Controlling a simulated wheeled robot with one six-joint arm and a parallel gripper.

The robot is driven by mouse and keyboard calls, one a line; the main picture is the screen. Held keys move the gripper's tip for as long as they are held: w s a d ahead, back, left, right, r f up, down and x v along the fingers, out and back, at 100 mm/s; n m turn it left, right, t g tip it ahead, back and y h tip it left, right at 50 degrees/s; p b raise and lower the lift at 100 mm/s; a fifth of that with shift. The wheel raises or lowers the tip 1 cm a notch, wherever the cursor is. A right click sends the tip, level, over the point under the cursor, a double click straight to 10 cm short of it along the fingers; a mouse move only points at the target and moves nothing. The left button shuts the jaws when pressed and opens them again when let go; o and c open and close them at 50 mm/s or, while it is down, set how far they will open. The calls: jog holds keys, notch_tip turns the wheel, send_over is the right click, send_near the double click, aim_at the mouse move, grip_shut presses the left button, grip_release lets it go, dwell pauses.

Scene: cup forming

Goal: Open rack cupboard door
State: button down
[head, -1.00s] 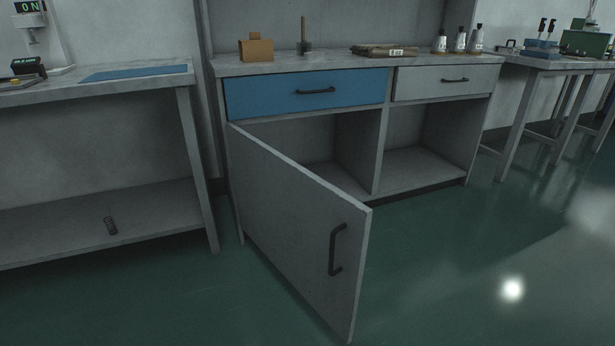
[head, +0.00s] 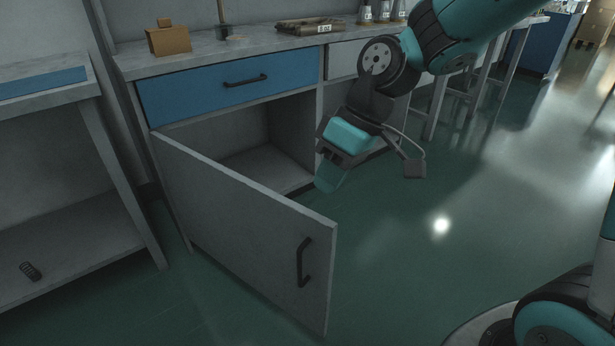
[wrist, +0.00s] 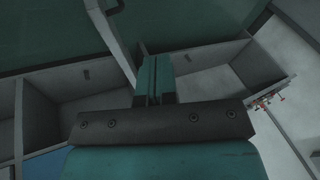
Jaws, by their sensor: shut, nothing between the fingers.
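The grey rack cupboard door (head: 235,225) stands swung wide open on its left side in the head view. Its black bar handle (head: 303,262) is near the free edge. The left compartment (head: 245,150) behind it is exposed and looks empty. My gripper (head: 325,182) is in front of the cupboard, above and right of the handle and apart from it. Its teal fingers, also seen in the wrist view (wrist: 154,80), are together with nothing between them. In the wrist view the door (wrist: 110,40) shows as a narrow slanting panel left of the fingers.
A blue drawer (head: 215,92) above the compartment is shut. A cardboard box (head: 168,39) and several bottles stand on the counter. A side table (head: 110,150) with a dark coil (head: 31,271) on its lower shelf stands left. The green floor (head: 400,270) to the right is clear.

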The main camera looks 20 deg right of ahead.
jog(key=w+d+f+y+p, duration=0.1)
jog(key=w+d+f+p, duration=0.2)
jog(key=w+d, duration=0.25)
jog(key=w+d+f+y+p, duration=0.1)
jog(key=w+d+f+p, duration=0.1)
jog(key=w+d+p, duration=0.4)
jog(key=s+a+r+b+x, duration=0.1)
jog(key=b+x, duration=0.4)
jog(key=x, duration=0.8)
jog(key=shift+a+r+t, duration=0.4)
jog(key=shift+a+r, duration=0.05)
jog(key=shift+a, duration=0.25)
jog(key=shift+s+a, duration=0.1)
